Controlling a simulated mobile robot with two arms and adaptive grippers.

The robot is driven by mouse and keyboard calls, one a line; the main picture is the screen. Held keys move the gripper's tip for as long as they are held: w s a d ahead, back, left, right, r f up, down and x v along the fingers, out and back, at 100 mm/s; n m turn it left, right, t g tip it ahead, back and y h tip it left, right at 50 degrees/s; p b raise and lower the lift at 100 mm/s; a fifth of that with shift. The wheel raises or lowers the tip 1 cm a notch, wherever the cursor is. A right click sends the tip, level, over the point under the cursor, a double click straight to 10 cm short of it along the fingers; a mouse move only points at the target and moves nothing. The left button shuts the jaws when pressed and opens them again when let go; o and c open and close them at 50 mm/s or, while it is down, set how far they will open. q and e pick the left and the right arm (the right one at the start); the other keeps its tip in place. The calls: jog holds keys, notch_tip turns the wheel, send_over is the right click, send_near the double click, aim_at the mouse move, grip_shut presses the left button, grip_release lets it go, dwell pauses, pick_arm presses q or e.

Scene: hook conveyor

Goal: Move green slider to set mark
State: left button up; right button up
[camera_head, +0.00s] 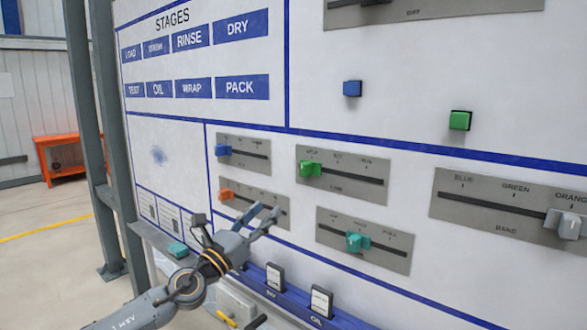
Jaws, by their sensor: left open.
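The green slider (311,168) sits near the left end of its slot on a grey plate (350,192), in the middle of the panel. Three small labels stand above that slot; the middle one may read SET, but the print is too small to be sure. My left gripper (267,212) is open and empty, below and left of the green slider and apart from it. It is in front of the plate with the orange slider (226,195). My right gripper is not in view.
Nearby are a blue slider (223,150), a teal slider (357,242) and a grey slider (567,224). Blue (352,88) and green (460,120) square buttons sit above. A blue ledge (250,278) with white tags runs below. A grey post (92,110) stands left.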

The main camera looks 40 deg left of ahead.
aim_at(302, 172)
pick_arm(q)
jog(key=shift+m+h, duration=0.4)
jog(key=shift+m, duration=0.2)
jog(key=p+x, duration=0.1)
jog(key=x, duration=0.3)
jog(key=d+r+p+x, duration=0.1)
jog(key=p+x, duration=0.1)
jog(key=x, duration=0.2)
jog(key=s+r+p+x, duration=0.1)
jog(key=p+x, duration=0.1)
jog(key=x, duration=0.3)
jog(key=shift+d+r, duration=0.15)
jog(key=shift+r, duration=0.05)
jog(key=shift+w+d+r+p, duration=0.15)
jog(key=shift+w+p, duration=0.2)
jog(key=shift+w, duration=0.25)
jog(key=shift+c, duration=0.2)
grip_shut()
